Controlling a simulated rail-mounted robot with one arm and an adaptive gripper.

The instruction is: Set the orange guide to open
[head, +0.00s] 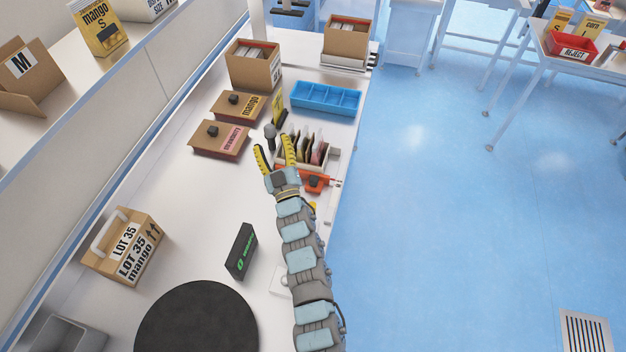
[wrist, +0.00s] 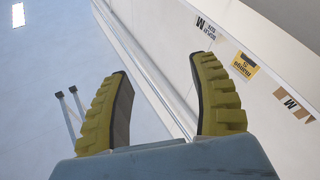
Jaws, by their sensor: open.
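The orange guide (head: 314,185) is in the head view, on the bench beside the front end of the pouch tray, close to the bench's right edge. A dark block sits on its top, and a light part reaches out to its right. Whether it stands open or closed is too small to tell. My gripper (head: 274,157) is open and empty, its two yellow ribbed fingers apart, left of and above the guide in the picture. In the wrist view my gripper (wrist: 164,105) shows both fingers with nothing between them; the guide is not in that view.
A pouch tray (head: 293,162) with several upright pouches stands just behind my gripper. A dark upright knob (head: 270,132), a blue divided tray (head: 325,98) and a strawberry box (head: 220,139) are nearby.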

